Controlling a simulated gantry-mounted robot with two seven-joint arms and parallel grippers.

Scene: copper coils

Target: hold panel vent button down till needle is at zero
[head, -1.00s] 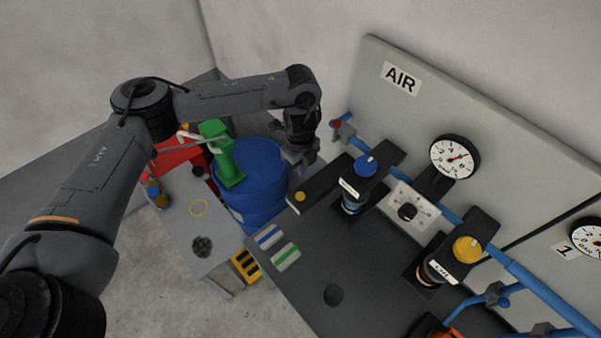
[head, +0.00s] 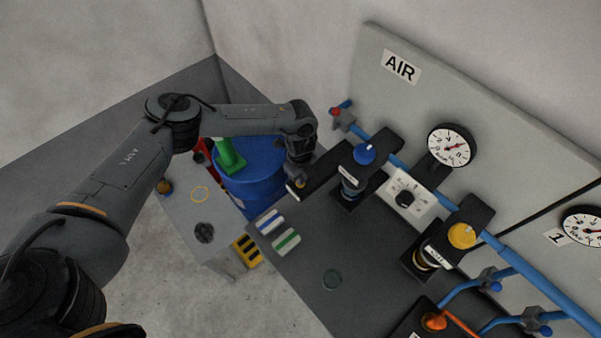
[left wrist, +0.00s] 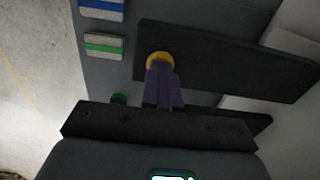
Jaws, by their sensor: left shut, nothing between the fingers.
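A small yellow button (left wrist: 157,58) sits near the end of a dark bar (left wrist: 225,60) in the left wrist view. My left gripper (left wrist: 162,78) is shut and empty, its tips over the button's near edge. Whether they touch it or press it in, I cannot tell. In the head view my left gripper (head: 299,178) is at the near end of the same bar and mostly hides the button. The round white gauge (head: 451,146) below the AIR sign has a red needle pointing to the right; its figures are too small to read surely. My right gripper is out of view.
A blue-knobbed regulator (head: 365,155), a white dial plate (head: 405,194) and a yellow-knobbed regulator (head: 461,236) line the grey AIR panel (head: 400,110). Blue and green striped blocks lie on the dark bench (head: 310,255). A blue drum (head: 255,178) stands behind.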

